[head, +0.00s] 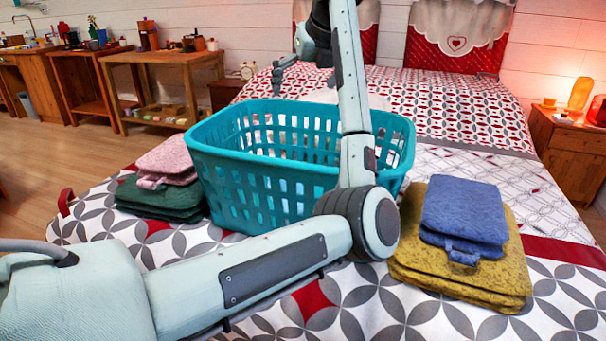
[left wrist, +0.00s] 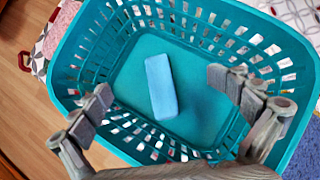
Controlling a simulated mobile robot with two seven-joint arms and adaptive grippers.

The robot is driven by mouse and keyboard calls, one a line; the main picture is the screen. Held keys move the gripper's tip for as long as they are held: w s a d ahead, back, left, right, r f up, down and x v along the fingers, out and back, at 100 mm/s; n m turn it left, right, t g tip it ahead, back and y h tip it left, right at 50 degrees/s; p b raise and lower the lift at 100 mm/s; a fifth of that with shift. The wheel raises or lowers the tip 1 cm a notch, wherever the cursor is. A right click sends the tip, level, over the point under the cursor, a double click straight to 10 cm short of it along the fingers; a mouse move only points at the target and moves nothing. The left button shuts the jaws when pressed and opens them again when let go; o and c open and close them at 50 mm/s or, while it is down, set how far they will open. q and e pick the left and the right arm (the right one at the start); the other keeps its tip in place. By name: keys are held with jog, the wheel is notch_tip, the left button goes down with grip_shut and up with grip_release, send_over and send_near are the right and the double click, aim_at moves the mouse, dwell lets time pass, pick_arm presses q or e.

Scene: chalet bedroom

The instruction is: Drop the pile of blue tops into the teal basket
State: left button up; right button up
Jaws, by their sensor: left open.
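The teal basket (head: 262,176) stands on the bed, partly hidden behind my left arm. The pile of blue tops (head: 463,212) lies folded on a mustard pile (head: 470,270) to the right of the basket. A blue patch at the right edge of the left wrist view may be this pile. My left gripper (head: 284,72) is raised above the basket, partly hidden by its own arm. In the left wrist view the left gripper (left wrist: 160,86) is open and empty over the basket (left wrist: 205,105). A light blue oblong thing (left wrist: 160,88) lies on the basket floor. My right gripper is not seen.
A pink pile (head: 168,160) rests on a dark green pile (head: 160,198), close to the basket's left side. The patterned bed (head: 560,290) has bare room at the front right. A bedside table (head: 565,150) with a glowing lamp stands at the right.

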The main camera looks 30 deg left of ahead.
pick_arm(q)
jog(key=v, duration=0.5)
jog(key=shift+s+d+r, duration=0.15)
jog(key=shift+r, duration=0.15)
